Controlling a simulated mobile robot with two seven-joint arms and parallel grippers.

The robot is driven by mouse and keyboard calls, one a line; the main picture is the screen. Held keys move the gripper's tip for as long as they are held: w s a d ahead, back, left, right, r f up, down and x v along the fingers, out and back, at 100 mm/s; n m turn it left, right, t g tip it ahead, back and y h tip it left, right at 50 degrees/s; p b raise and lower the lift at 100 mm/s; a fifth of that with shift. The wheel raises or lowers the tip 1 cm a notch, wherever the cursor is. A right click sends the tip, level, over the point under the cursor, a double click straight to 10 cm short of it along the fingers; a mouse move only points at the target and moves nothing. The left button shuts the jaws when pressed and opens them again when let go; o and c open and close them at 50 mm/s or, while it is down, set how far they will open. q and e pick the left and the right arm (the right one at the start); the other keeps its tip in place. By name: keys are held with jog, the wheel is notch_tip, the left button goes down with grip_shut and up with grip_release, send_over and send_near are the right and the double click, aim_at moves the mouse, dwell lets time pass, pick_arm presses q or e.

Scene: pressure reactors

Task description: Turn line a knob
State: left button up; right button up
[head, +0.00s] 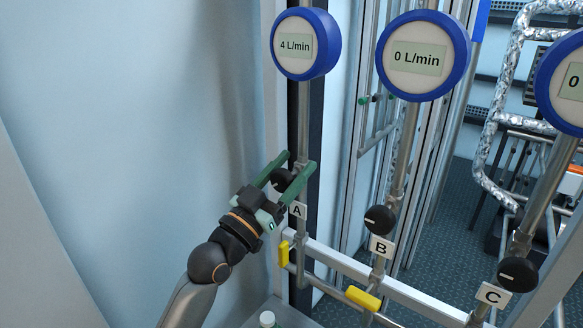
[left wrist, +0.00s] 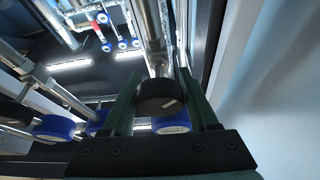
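The line A knob (head: 281,180) is black and round, beside the white label A (head: 298,210) on the left pipe. Its dial (head: 296,44) reads 4 L/min. My left gripper (head: 299,161) has its green fingers on either side of this knob, which is partly hidden in the head view. In the left wrist view the knob (left wrist: 160,97) fills the space between the fingers, with no clear gap on either side. A short white mark shows tilted on its face. My right gripper is not in view.
The line B knob (head: 380,219) and line C knob (head: 517,274) stand to the right; the line B dial (head: 423,55) reads 0 L/min. Yellow handles (head: 284,253) (head: 363,298) sit below. A pale wall (head: 130,110) is at the left.

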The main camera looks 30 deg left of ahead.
pick_arm(q)
grip_shut()
jog(key=shift+r+n+y+p, duration=0.1)
jog(key=shift+n+y+p, duration=0.3)
jog(key=shift+n+p, duration=0.45)
jog(key=shift+o, duration=2.2)
grip_release()
jog(key=b+v, duration=0.2)
jog(key=v, duration=1)
jog(key=shift+s+f+b, duration=0.15)
jog(key=shift+f+b, duration=0.1)
jog(key=shift+b, duration=0.05)
jog(key=shift+f, duration=0.1)
